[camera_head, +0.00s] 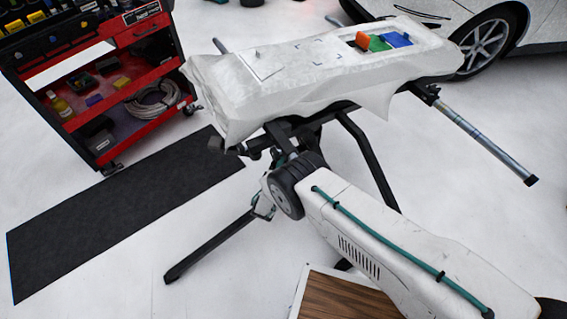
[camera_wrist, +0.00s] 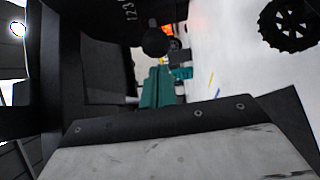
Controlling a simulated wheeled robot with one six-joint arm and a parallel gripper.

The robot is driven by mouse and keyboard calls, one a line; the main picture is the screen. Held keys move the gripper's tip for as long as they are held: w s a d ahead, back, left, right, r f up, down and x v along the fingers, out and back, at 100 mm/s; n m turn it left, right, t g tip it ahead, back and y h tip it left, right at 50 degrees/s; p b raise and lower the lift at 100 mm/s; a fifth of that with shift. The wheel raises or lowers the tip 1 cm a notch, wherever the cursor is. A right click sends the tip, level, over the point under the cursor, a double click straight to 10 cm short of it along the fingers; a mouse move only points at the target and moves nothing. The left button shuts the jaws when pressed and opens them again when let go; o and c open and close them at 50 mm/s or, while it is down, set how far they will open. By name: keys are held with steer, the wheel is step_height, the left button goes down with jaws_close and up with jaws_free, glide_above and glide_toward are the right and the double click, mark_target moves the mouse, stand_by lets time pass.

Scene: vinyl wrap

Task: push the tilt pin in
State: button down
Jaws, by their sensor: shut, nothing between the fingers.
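In the wrist view my gripper (camera_wrist: 158,75) has its two teal fingers together, with nothing between them. A round black knob (camera_wrist: 154,42), which looks like the head of the tilt pin, shows just beyond the fingertips, in line with them. I cannot tell whether the fingers touch it or how far in it sits. Dark stand parts with white digits surround it. In the head view the stand (camera_head: 361,145) carries a white-covered panel (camera_head: 290,75), and my arm reaches under its near side. The pin and my fingertips cannot be made out there.
Dark structure crowds the wrist view on the left and above. A red tool cart (camera_head: 140,75) stands at left, beside a black mat (camera_head: 120,215). A silver bar (camera_head: 485,140) juts out at the stand's right. A white car (camera_head: 535,25) is behind.

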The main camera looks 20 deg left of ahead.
steer(key=s+a, duration=0.1)
steer(key=s, duration=1)
steer(key=shift+s+a, duration=0.2)
steer(key=shift+s, duration=0.1)
